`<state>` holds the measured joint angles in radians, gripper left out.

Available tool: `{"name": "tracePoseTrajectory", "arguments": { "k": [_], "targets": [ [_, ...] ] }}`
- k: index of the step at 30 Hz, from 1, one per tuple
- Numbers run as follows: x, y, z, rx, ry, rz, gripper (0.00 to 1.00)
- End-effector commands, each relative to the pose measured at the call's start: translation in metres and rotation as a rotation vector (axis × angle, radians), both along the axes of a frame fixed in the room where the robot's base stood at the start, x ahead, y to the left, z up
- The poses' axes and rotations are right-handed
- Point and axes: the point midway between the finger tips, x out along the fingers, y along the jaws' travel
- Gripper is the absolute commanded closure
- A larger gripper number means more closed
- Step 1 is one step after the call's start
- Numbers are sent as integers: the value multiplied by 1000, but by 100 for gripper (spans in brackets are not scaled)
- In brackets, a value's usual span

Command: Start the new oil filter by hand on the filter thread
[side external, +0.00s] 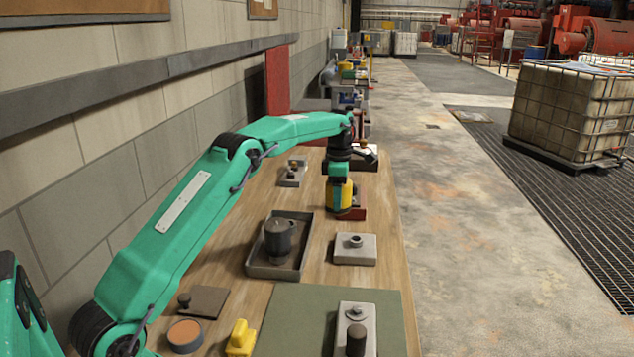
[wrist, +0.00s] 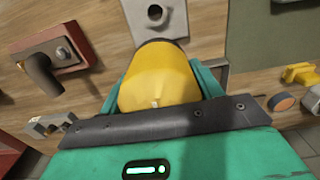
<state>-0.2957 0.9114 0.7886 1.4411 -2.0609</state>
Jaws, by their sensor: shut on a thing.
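The new oil filter is a yellow can (side external: 346,196) with a dark rim. It also shows in the wrist view (wrist: 158,85). My gripper (side external: 340,184) is shut on it, with teal jaws on both sides of the can in the wrist view (wrist: 160,88). The filter is held roughly upright, in front of a red block in the side view. A light grey block (side external: 343,255) with a round, hollow-looking stub stands nearer the camera and looks like the filter thread. It shows beyond the filter's rim in the wrist view (wrist: 172,28). The filter appears apart from the stub; its underside is hidden.
A red block (side external: 354,214) with a dark bent pipe is close by. A tray (side external: 257,270) holds a dark cylinder. A yellow piece (side external: 241,340), an orange-topped puck (side external: 185,333), a brown plate (side external: 208,302) and a green mat (side external: 290,325) lie nearer. The wall is at the left.

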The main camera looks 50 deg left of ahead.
Motion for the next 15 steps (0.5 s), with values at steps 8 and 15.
{"name": "tracePoseTrajectory", "arguments": {
  "k": [8,15],
  "targets": [
    [28,-30,-9,1,-2,-1,69],
    [36,-41,-12,1,-2,0,69]
  ]
}}
